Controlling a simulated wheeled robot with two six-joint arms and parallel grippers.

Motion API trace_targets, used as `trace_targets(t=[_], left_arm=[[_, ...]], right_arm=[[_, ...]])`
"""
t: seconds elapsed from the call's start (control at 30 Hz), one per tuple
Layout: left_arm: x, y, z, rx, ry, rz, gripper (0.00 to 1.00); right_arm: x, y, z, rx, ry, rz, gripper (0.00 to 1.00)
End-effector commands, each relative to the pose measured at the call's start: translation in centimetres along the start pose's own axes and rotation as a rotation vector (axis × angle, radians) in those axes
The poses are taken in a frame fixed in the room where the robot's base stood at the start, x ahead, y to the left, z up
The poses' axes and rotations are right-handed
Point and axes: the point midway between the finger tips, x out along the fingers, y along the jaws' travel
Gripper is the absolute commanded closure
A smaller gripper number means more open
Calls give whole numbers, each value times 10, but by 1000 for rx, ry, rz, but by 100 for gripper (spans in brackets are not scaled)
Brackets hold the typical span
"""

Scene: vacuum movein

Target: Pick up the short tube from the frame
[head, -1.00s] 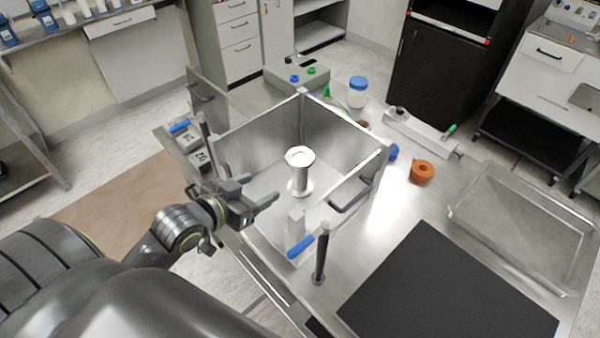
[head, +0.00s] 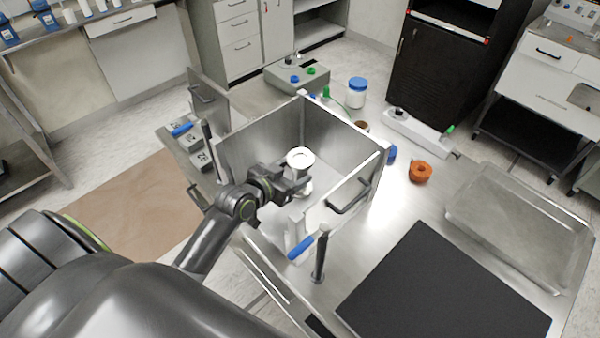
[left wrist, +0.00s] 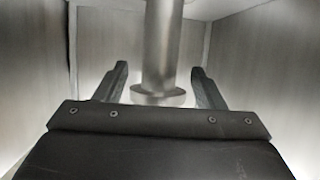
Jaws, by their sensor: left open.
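The short tube (head: 301,158) is a silvery spool with a wide flange at each end. It stands upright inside the square metal frame (head: 258,138), which is open at the top. My left gripper (head: 299,178) is inside the frame at the tube, open, and hides part of the tube's middle in the head view. In the left wrist view the tube (left wrist: 161,50) runs down between the two spread fingers (left wrist: 162,88), with a gap to each side. Its lower flange shows at finger level. My right gripper is not in view.
The frame's walls stand close around my gripper. A blue-handled clamp (head: 301,246) and a dark post (head: 320,255) stand at the near corner.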

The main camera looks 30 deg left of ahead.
Motion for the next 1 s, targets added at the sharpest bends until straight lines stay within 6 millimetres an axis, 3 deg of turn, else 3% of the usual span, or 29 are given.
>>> trace_targets(t=[0.3,0.67,1.0], left_arm=[[36,0,3,-1,1,0,37],[43,0,4,0,1,0,37],[42,0,5,0,0,-1,79]], right_arm=[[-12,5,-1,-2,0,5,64],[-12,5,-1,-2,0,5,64],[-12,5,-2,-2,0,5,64]])
